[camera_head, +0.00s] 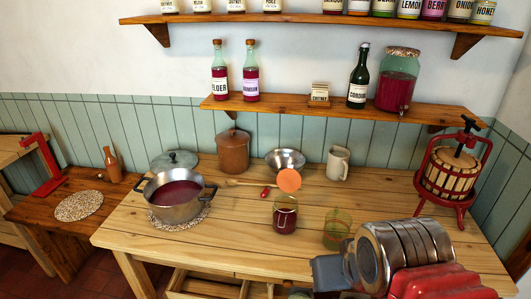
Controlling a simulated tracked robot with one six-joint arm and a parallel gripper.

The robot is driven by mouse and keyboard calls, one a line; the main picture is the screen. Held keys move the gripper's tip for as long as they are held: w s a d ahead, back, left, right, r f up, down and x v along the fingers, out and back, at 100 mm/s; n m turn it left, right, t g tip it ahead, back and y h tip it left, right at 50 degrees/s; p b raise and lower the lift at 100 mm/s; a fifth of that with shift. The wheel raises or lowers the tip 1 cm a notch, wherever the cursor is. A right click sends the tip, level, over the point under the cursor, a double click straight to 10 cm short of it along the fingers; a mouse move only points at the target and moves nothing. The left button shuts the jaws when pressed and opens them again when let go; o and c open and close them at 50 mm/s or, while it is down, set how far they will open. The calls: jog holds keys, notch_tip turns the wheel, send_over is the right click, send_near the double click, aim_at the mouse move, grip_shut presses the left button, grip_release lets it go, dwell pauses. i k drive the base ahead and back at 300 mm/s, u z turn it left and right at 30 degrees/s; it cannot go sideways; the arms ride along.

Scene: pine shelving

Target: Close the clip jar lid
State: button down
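The clip jar (285,222) stands upright on the pine table. It is clear glass with dark red contents in its lower part. Its round orange lid (289,180) stands raised above and behind the mouth, so the jar is open. A clip is too small to make out. Part of my arm, with steel bands and red parts, fills the lower right, to the right of the jar and nearer the camera.
An empty greenish glass (337,229) stands right of the jar. A pot (178,205) of red liquid stands left. A wooden spoon (247,183), metal bowl (286,160) and mug (338,163) lie behind. A red press (450,172) stands right. Bare table lies between pot and jar.

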aim_at(289, 180)
jog(key=u, duration=0.7)
jog(key=i, duration=1.05)
jog(key=u, duration=0.5)
